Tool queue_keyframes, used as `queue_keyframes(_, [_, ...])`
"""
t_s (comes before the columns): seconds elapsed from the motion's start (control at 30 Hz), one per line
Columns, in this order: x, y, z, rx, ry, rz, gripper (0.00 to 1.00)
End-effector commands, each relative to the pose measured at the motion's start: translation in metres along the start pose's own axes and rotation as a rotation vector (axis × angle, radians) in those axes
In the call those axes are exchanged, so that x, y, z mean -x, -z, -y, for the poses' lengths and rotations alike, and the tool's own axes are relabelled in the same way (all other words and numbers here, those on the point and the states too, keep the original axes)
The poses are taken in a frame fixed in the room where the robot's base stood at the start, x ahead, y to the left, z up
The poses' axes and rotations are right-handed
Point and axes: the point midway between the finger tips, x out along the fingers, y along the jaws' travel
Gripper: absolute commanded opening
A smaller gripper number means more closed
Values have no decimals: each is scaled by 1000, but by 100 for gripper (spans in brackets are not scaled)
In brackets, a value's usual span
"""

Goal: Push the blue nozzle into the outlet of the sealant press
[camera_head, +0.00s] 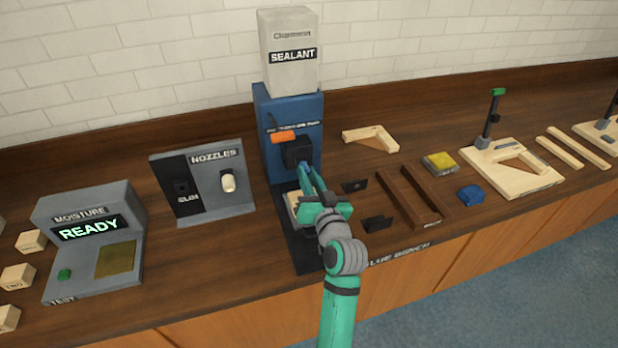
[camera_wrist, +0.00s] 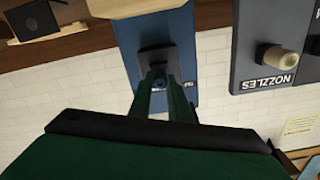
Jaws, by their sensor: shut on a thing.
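The sealant press (camera_head: 310,110) is a blue column with a grey SEALANT box on top, an orange handle and a black outlet block (camera_head: 298,150) on its front. It also shows in the wrist view (camera_wrist: 184,55), upside down. My gripper (camera_head: 306,172) is in front of the outlet, shut on the blue nozzle (camera_head: 304,165). Only a small blue bit of the nozzle (camera_wrist: 159,83) shows between the fingers in the wrist view. The nozzle is at or very near the black block; I cannot tell whether it is inside the outlet.
The nozzle rack (camera_head: 240,198), with a cream nozzle in it, stands left of the press. A moisture tester (camera_head: 95,240) reading READY is farther left. A pale wooden piece sits on the press base under my gripper. Brown rails (camera_head: 412,200) and a blue item (camera_head: 471,194) lie to the right.

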Motion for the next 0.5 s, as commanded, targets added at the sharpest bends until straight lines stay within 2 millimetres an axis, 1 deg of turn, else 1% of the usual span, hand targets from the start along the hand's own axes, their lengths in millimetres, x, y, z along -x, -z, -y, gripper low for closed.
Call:
queue_keyframes(0.23, [-5,0,0,0,1,0,0])
queue_keyframes(0.27, [-5,0,0,0,0,0,21])
queue_keyframes(0.3, [-5,0,0,0,0,0,31])
queue_keyframes(0.33, [-5,0,0,0,0,0,38])
queue_keyframes(0.5, [-5,0,0,0,0,0,38])
